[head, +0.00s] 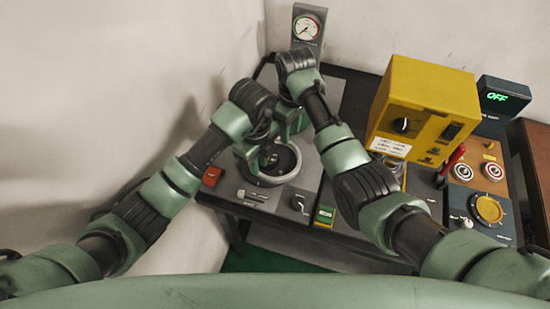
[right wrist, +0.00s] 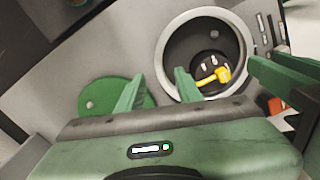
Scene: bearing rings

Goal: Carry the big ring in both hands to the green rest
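The big ring (right wrist: 163,72) is a grey metal ring, seen most clearly in the right wrist view. In the head view the ring (head: 284,178) lies on the bench, partly covered by my grippers. My right gripper (right wrist: 159,75) is open, its two green fingers apart at the ring's near left edge; one finger overlaps the rim in the picture. I cannot tell whether it touches. My left gripper (head: 258,160) is at the ring's left side in the head view; its finger gap is unclear. A flat green disc, apparently the green rest (right wrist: 96,94), lies left of the ring in the right wrist view.
A yellow piece (right wrist: 214,78) and pale pegs show inside the ring. A yellow box (head: 425,95), a gauge (head: 307,27) and a control panel (head: 485,195) stand around. A red block (head: 212,176) and a switch plate (head: 299,202) are near the ring.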

